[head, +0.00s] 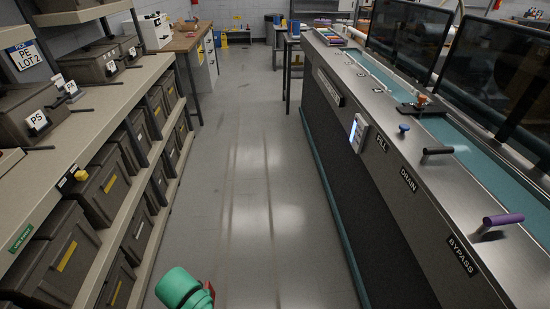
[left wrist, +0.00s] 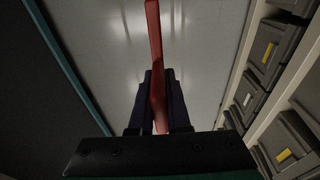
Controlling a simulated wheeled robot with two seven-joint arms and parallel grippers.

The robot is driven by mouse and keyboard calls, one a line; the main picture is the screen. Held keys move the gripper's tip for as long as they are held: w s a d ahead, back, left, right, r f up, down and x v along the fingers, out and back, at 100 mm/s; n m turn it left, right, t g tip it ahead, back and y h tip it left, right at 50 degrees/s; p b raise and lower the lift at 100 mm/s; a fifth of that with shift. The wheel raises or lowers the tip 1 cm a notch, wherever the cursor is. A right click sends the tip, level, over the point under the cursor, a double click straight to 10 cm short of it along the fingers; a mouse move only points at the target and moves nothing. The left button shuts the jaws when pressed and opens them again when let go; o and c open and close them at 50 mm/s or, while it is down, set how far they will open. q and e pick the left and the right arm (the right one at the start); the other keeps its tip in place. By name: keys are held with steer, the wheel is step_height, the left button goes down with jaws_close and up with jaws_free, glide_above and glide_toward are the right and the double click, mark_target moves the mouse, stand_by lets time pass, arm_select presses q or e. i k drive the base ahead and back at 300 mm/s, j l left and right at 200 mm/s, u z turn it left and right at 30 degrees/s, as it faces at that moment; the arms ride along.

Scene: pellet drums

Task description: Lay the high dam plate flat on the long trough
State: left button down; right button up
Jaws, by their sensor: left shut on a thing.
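My left gripper (left wrist: 159,78) is shut on a thin red plate (left wrist: 154,40), seen edge-on in the left wrist view; I take it to be the high dam plate. The plate sticks out past the fingertips, above the aisle floor. In the head view only a red bit of it (head: 209,289) shows beside my green left wrist at the bottom edge. The long trough (head: 465,146) is the teal-floored channel along the top of the right-hand counter, well apart from the plate. My right gripper is not in view.
The counter (head: 400,190) carries black (head: 437,151) and purple (head: 501,220) handles, a blue knob (head: 404,128) and an orange-knobbed fitting (head: 421,99) at the trough. Dark screens (head: 413,30) stand behind. Shelves of grey bins (head: 105,185) line the left. The aisle floor (head: 262,160) is clear.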

mark_target(345, 69)
steer(key=i+j+z, duration=0.2)
steer(key=i+z, duration=0.25)
steer(key=i, duration=0.3)
steer(key=i+j+z, duration=0.5)
steer(key=i, duration=0.2)
steer(key=i+j+z, duration=0.45)
steer(key=i+j, duration=0.15)
